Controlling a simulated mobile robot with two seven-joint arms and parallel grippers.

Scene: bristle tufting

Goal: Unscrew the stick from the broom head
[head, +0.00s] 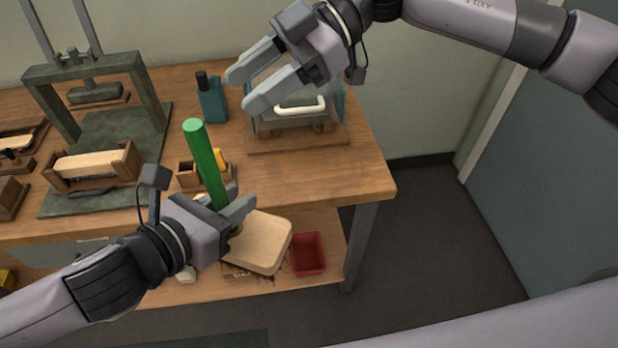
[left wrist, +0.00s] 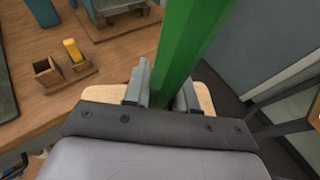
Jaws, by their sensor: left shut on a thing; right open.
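The green stick (head: 205,160) stands nearly upright, leaning a little to the left, in the head view. The pale wooden broom head (head: 262,242) is at its lower end, held in the air in front of the bench edge. My left gripper (head: 238,205) is shut on the green stick near its bottom, just above the broom head. In the left wrist view the stick (left wrist: 188,45) rises between the fingers, and parts of the broom head (left wrist: 206,100) show behind them. The joint of stick and head is hidden. My right gripper (head: 250,88) is open and empty, above and right of the stick's top.
The wooden bench (head: 345,180) carries a dark press frame (head: 140,95), a block in a wooden holder (head: 95,165), a teal bottle (head: 212,100), a small wooden box (head: 190,175) and a white-handled device (head: 300,112). A red bin (head: 307,253) stands on the lower shelf.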

